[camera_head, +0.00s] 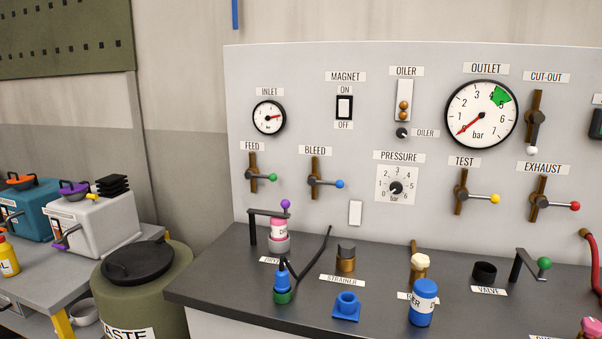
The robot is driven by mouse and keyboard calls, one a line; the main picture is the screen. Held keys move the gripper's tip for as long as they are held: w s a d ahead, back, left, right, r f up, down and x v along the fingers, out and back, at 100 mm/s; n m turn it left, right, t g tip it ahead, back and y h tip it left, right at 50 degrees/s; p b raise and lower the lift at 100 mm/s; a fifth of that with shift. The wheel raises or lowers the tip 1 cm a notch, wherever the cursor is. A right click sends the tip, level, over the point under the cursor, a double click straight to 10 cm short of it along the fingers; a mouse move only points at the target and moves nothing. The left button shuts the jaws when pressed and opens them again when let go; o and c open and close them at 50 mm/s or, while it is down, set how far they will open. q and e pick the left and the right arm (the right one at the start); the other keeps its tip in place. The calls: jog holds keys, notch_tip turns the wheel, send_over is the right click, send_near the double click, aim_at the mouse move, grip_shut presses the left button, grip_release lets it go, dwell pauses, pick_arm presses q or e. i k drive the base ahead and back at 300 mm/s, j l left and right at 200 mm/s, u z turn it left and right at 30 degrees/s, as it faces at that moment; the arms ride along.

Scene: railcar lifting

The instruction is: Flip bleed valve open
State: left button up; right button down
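The bleed valve (315,179) is on the upright grey panel, under the BLEED label (316,150). It has a vertical brown pipe piece and a grey lever that points right, roughly level. The lever ends in a blue knob (340,184). Neither of my grippers shows in the head view, and nothing touches the bleed lever.
The feed valve (254,174) with a green knob is left of it; the pressure dial (396,187) is right. The dark bench top (225,275) below holds bottles and fittings, with a bent black handle (310,258) rising there. A green waste drum (150,290) stands left.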

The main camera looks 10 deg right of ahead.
aim_at(312, 181)
jog(key=i+j, duration=0.15)
jog(key=j, duration=0.2)
jog(key=i+j+z, duration=0.1)
jog(key=j, duration=0.3)
jog(key=i+j, duration=0.2)
jog(key=j, duration=0.15)
jog(key=i+j+z, duration=0.1)
jog(key=j, duration=0.3)
jog(key=i+j+z, duration=0.1)
jog(key=j, duration=0.25)
jog(key=i, duration=0.1)
